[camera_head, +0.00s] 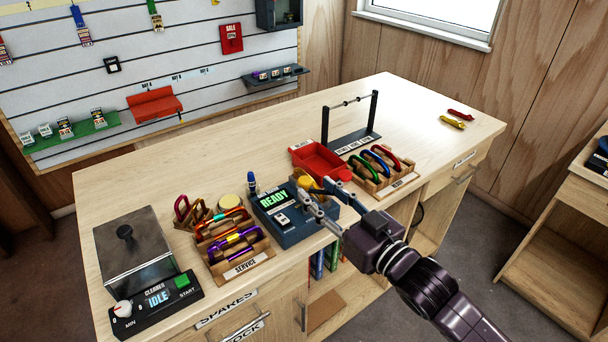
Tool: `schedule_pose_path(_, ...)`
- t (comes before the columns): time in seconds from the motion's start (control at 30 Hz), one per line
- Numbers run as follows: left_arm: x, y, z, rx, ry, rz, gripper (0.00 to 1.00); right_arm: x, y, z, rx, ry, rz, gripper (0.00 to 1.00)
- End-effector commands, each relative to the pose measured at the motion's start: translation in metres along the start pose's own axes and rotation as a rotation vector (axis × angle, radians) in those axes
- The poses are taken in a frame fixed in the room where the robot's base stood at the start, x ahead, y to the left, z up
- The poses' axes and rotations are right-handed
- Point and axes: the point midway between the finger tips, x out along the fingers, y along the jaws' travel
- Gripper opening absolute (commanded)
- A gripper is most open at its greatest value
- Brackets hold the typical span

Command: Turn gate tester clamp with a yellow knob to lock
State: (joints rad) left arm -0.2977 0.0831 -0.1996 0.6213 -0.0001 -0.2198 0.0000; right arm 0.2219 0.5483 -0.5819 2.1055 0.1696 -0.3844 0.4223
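The gate tester (281,232) is a dark blue-grey box at the front middle of the bench. Its green display (273,199) reads READY. The yellow knob (306,182) of the clamp shows at the tester's back right, partly hidden by my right gripper. My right gripper (309,194) reaches in from the lower right, its fingertips over the tester's right part, right at the knob. Whether the fingers touch the knob or how far they are apart is unclear. My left gripper is not in view.
Left of the tester stand the SERVICE rack (238,262) with carabiners and the cleaner (155,308) showing IDLE. A blue-capped bottle (252,183) stands behind the tester. Right are a red tray (319,160) and a carabiner rack (378,181). The bench's back right is mostly clear.

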Motion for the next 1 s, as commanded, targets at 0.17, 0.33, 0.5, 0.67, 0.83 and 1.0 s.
schedule_pose_path(0.17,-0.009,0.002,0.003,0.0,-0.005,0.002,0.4,0.031,0.0,-0.003,-0.001,0.002,0.0,0.38)
schedule_pose_path(0.33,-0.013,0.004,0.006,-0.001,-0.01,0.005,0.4,0.05,0.0,-0.002,0.0,0.001,0.0,0.38)
schedule_pose_path(0.5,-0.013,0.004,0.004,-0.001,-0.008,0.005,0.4,0.057,0.0,-0.001,-0.001,0.0,0.0,0.38)
schedule_pose_path(0.67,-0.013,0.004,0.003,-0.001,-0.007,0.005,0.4,0.058,0.0,0.0,-0.001,0.0,0.0,0.38)
schedule_pose_path(0.83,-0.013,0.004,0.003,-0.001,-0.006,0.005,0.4,0.057,0.0,0.0,-0.001,0.0,0.0,0.26)
schedule_pose_path(1.0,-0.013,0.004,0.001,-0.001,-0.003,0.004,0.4,0.057,0.0,0.0,-0.001,0.0,0.0,0.07)
